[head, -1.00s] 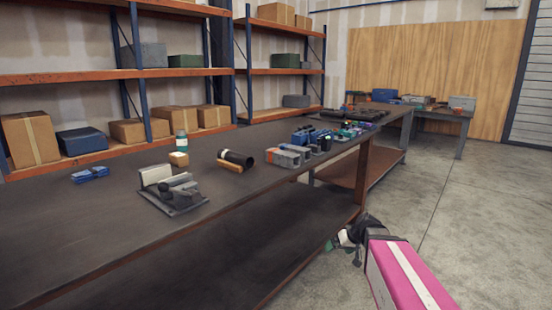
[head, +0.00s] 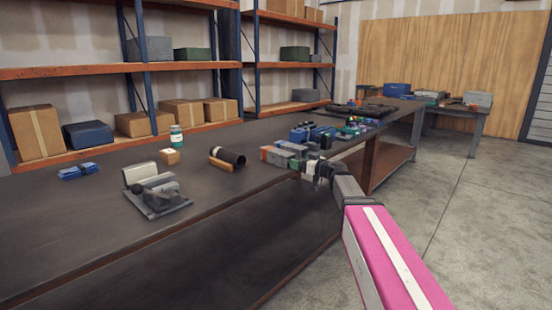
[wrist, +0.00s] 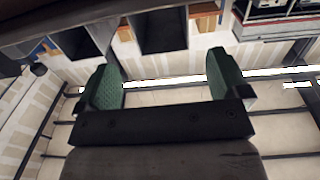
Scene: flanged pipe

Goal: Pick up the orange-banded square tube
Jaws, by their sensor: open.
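Grey square tubes lie in a cluster on the long dark workbench (head: 90,220), near its front edge. One grey tube (head: 277,157) shows orange at its left end; I take it as the orange-banded square tube. My gripper (head: 312,171) is at the bench's front edge, just right of this tube in the picture, and partly covers the cluster. I cannot tell any contact. In the wrist view my gripper's green fingers (wrist: 163,80) are spread wide with nothing between them. The tube cannot be made out for certain there.
A dark pipe (head: 230,156), a small box (head: 170,156), a bottle (head: 177,135), a grey metal fixture (head: 155,190) and blue items (head: 78,171) stand left on the bench. Several blue and green parts (head: 318,132) crowd behind the tubes. The bench's front left is clear.

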